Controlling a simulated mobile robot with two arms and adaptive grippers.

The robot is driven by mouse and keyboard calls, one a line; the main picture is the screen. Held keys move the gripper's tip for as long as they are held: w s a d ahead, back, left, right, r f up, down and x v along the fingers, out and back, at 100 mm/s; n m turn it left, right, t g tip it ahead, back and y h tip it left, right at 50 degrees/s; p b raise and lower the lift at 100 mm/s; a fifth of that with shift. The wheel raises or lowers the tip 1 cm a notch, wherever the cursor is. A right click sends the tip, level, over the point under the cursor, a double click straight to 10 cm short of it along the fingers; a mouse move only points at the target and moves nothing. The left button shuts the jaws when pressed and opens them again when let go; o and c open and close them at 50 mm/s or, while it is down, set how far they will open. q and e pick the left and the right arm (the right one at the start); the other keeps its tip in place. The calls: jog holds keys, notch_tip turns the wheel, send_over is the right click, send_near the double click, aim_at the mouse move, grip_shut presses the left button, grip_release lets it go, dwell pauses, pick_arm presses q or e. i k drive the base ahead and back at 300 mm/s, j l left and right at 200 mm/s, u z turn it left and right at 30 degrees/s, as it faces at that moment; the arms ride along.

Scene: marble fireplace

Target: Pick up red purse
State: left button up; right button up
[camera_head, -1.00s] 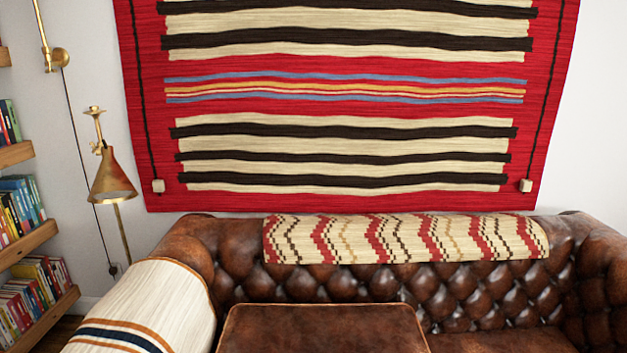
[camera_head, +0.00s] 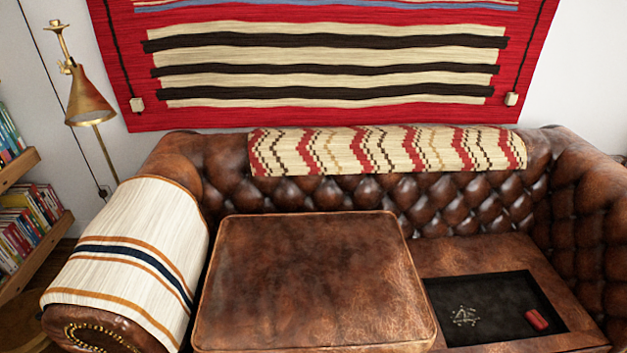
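A small red object (camera_head: 537,320), which looks like the red purse, lies at the right side of a dark, shallow recess or tray (camera_head: 480,291) in the right seat of the brown leather sofa (camera_head: 468,254). It is small in view, so its details cannot be told. Neither of my grippers shows in the head view.
A large brown seat cushion (camera_head: 314,280) sits left of the dark recess. A small pale metallic cluster (camera_head: 465,316) lies in the recess. A striped blanket (camera_head: 130,260) covers the left armrest. Bookshelves (camera_head: 19,170) and a brass lamp (camera_head: 88,100) stand at left.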

aim_at(538, 323)
jog(key=z, duration=1.8)
jog(key=i+l+u, duration=0.1)
jog(key=i+l, duration=0.15)
